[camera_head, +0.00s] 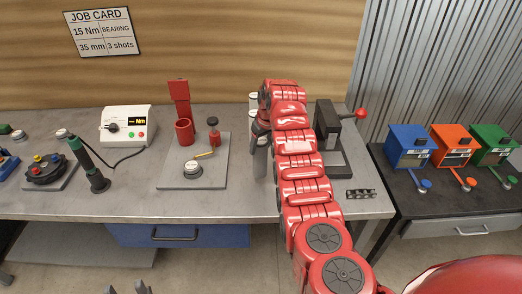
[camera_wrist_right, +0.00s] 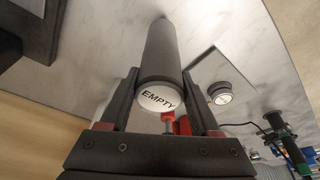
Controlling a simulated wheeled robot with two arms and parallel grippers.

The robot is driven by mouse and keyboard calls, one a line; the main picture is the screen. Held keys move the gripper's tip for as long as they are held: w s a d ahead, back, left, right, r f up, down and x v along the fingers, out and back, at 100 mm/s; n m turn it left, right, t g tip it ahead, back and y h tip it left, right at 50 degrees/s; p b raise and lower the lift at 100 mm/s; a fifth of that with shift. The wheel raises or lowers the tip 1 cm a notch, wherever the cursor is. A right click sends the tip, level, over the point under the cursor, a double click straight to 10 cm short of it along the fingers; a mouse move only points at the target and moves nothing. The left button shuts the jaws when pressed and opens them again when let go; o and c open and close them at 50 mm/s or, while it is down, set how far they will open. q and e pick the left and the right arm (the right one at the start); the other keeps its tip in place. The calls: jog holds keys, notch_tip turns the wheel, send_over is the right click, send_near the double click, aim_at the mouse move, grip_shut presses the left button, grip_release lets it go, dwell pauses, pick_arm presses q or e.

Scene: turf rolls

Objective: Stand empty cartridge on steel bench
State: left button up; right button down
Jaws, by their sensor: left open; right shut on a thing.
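The empty cartridge (camera_wrist_right: 160,55) is a dark grey cylinder with a white end cap marked EMPTY in the right wrist view. My right gripper (camera_wrist_right: 160,85) is shut on it, one finger on each side near the cap. In the head view the cartridge (camera_head: 260,162) hangs below my right gripper (camera_head: 259,138), partly hidden by my red arm. It looks upright over the steel bench (camera_head: 90,206); I cannot tell whether its lower end touches the top. My left gripper (camera_head: 127,289) is open and empty at the bottom edge of the head view, in front of the bench.
Beside the cartridge is a plate (camera_head: 218,178) with a red cup (camera_head: 184,132). White-capped cylinders (camera_head: 252,98) stand behind my right gripper. A black press (camera_head: 330,140) with a red knob stands right of my arm.

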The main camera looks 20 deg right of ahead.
jog(key=shift+w+d, duration=0.2)
jog(key=shift+w, duration=0.15)
notch_tip(320, 180, down, 3)
jog(key=p, duration=0.3)
jog(key=shift+f, duration=0.25)
jog(key=shift+f+b, duration=0.15)
jog(key=shift+b, duration=0.15)
jog(key=shift+c, duration=0.6)
grip_release()
